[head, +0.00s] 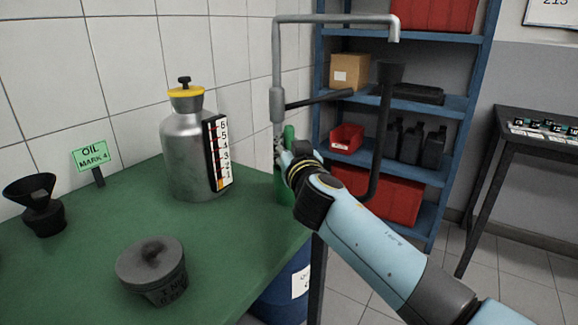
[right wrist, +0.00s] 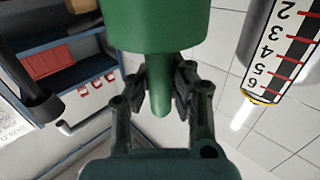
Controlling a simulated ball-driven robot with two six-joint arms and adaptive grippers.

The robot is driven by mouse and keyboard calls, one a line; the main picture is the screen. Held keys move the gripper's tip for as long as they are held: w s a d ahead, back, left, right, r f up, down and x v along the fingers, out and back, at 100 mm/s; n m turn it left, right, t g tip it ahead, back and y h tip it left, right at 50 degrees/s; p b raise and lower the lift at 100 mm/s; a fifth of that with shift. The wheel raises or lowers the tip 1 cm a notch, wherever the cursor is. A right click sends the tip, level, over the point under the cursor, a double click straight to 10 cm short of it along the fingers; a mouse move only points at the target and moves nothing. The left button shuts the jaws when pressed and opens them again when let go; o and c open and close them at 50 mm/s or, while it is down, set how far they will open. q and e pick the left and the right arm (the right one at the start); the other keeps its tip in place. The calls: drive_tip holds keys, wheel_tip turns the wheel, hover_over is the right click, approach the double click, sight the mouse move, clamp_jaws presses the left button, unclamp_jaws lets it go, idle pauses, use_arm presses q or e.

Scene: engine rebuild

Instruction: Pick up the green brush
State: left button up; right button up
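A green upright handle (head: 289,133), which looks like the brush, rises from a wider green cylinder (head: 284,187) at the table's right edge. I cannot tell whether the cylinder is part of the brush or a holder. My right gripper (head: 284,156) is at the handle, partly hidden by its own wrist. In the right wrist view the rounded green handle (right wrist: 161,100) stands between the two dark fingers, below the cylinder (right wrist: 155,25) in that picture. The fingers are close to the handle on both sides; whether they press on it is unclear. My left gripper is not in view.
A metal oil can (head: 185,150) with a yellow cap and number scale stands left of the handle on the green table (head: 95,255). A grey lidded pot (head: 152,272), black funnel (head: 42,208) and OIL sign (head: 91,155) are there too. A bent pipe (head: 335,19) rises behind.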

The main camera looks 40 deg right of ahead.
clamp_jaws()
idle(0.4)
wheel_tip(320, 180, up, 9)
drive_tip(key=p, duration=0.2)
drive_tip(key=shift+p, duration=0.4)
drive_tip(key=shift+r, duration=0.5)
idle(0.4)
